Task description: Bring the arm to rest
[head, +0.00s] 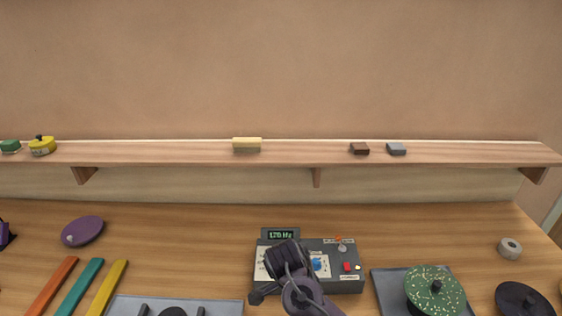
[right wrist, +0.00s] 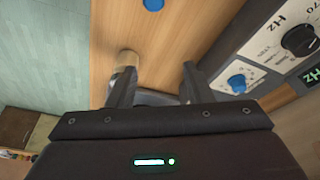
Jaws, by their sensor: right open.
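My right gripper (right wrist: 155,85) is open in the right wrist view, its two dark fingers apart over the wooden table, with no object clearly held. In the head view my right arm comes up from the bottom centre and covers part of the grey control box (head: 330,252), which has a lit Hz display. The box also shows at the right of the wrist view (right wrist: 258,62), with dials and a blue knob, close to the right-hand finger. A pale wooden cylinder end (right wrist: 127,60) shows beside the left-hand finger. My left gripper is not seen.
A green speckled lid (head: 436,287) sits on a grey plate at right, near a dark lid (head: 522,299) and a tape roll (head: 510,248). Coloured bars (head: 80,288) and a purple lid (head: 82,231) lie left. A shelf (head: 190,153) with small blocks runs behind.

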